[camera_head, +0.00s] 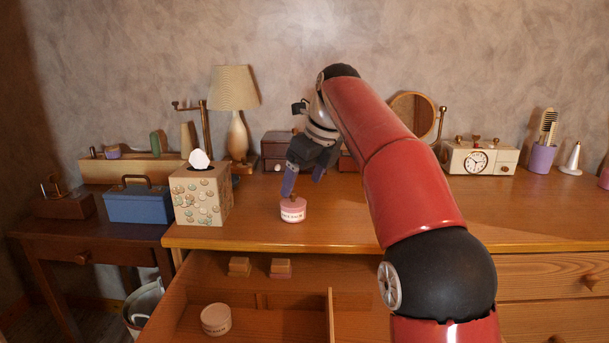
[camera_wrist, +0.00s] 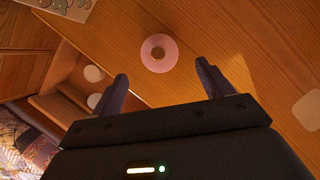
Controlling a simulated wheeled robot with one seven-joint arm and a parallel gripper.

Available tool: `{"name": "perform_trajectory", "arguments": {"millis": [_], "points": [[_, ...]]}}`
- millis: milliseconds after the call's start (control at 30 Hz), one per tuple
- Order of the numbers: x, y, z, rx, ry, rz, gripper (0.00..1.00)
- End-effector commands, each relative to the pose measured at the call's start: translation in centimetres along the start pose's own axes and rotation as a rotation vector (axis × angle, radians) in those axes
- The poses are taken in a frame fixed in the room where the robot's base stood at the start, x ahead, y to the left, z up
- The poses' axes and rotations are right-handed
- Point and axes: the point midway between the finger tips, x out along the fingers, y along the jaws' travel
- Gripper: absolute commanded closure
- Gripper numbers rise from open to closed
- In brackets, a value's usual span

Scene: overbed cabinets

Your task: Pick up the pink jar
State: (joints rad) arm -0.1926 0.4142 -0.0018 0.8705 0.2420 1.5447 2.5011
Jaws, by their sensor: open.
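The pink jar (camera_head: 293,209) stands upright on the dresser top near its front edge, with a label on its side and a small knob on its lid. In the wrist view the jar (camera_wrist: 158,53) shows from above, beyond the fingertips and roughly midway between them. My gripper (camera_head: 303,183) is open and empty above the jar, pointing down. Its two fingers (camera_wrist: 161,72) are apart and do not appear to touch the jar.
A tissue box (camera_head: 203,195) stands left of the jar. Below, an open drawer (camera_head: 331,318) holds a pinkish round container (camera_head: 216,319) and small blocks.

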Motion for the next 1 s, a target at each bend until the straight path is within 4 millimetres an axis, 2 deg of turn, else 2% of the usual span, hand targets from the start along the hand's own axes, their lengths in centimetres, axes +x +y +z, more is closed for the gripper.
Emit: {"name": "perform_trajectory", "arguments": {"millis": [233,500,700,1000], "points": [[0.9,0.0,0.0,0.0,0.001,0.001,0.21],[5.0,0.0,-0.1,-0.001,0.002,0.001,0.21],[7.2,0.0,-0.1,-0.001,0.002,0.0,0.21],[7.8,0.0,0.0,-0.001,0.0,-0.001,0.21]]}}
